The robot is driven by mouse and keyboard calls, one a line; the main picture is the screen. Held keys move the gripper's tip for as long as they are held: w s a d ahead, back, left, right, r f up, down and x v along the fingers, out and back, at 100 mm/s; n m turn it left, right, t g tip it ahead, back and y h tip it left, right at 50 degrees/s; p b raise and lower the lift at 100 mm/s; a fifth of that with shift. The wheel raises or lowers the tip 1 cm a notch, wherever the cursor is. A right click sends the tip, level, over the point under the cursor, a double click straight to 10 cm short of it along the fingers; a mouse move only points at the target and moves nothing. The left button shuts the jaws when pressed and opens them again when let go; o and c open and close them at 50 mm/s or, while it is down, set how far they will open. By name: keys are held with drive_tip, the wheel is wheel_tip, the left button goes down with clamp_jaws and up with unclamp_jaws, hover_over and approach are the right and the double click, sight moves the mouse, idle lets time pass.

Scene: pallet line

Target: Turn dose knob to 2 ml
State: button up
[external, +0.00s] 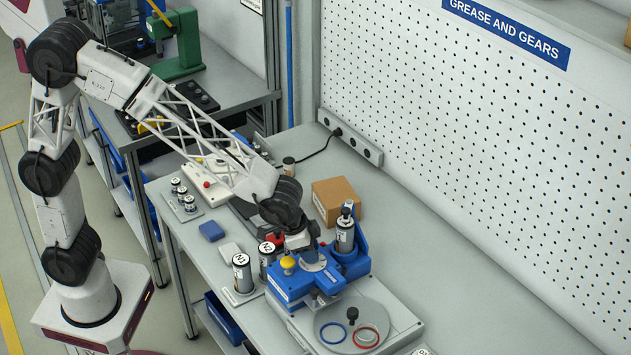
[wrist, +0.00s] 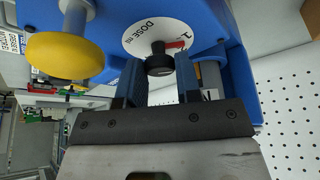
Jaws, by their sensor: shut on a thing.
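The dose knob (wrist: 160,64) is black and sits on a white dial marked "DOSE ml" (wrist: 150,32) in the wrist view. A red pointer (wrist: 176,44) reaches right from the knob towards the dial's edge; the marks there are too small to read surely. My gripper (wrist: 158,71) is shut on the knob, one finger on each side. In the external view my gripper (external: 304,243) is at the blue dosing machine (external: 292,288), and the knob is hidden behind my wrist.
A yellow knob (wrist: 65,55) juts from the machine close to my gripper's left in the wrist view. In the external view, labelled canisters (external: 242,272) stand left of the machine and a cardboard box (external: 337,198) behind it. A round plate with rings (external: 365,337) lies in front.

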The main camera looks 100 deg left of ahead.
drive_tip(key=shift+a+m+h, duration=0.1)
drive_tip(key=shift+m+h, duration=0.45)
drive_tip(key=shift+m, duration=0.95)
drive_tip(key=shift+a+m+h, duration=0.1)
drive_tip(key=shift+m+h, duration=0.45)
drive_tip(key=shift+m, duration=1.35)
drive_tip(key=o, duration=0.9)
drive_tip(key=shift+r, duration=0.15)
drive_tip(key=shift+v, duration=3.8)
drive_tip(key=shift+w+a, duration=0.1)
drive_tip(key=shift+w, duration=0.05)
